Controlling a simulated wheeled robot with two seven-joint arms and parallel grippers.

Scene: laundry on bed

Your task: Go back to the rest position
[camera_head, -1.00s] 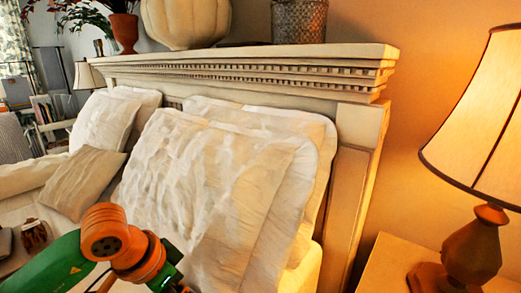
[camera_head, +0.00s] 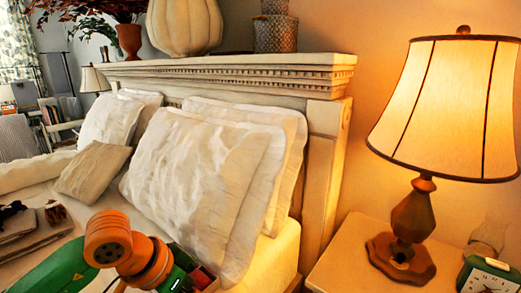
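My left arm, orange and green, comes in at the bottom left of the head view, in front of the pillows. Its gripper end is cut off or hidden, so I cannot see its fingers. My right gripper is not in view. The bed (camera_head: 45,185) carries large white pillows (camera_head: 200,180) leaning on the headboard and a small beige cushion (camera_head: 92,171). Some folded cloth (camera_head: 35,238) lies on the bed at the left.
A carved wooden headboard (camera_head: 325,150) rises behind the pillows. A pale pumpkin (camera_head: 184,25) and a patterned vase (camera_head: 275,30) stand on the headboard ledge.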

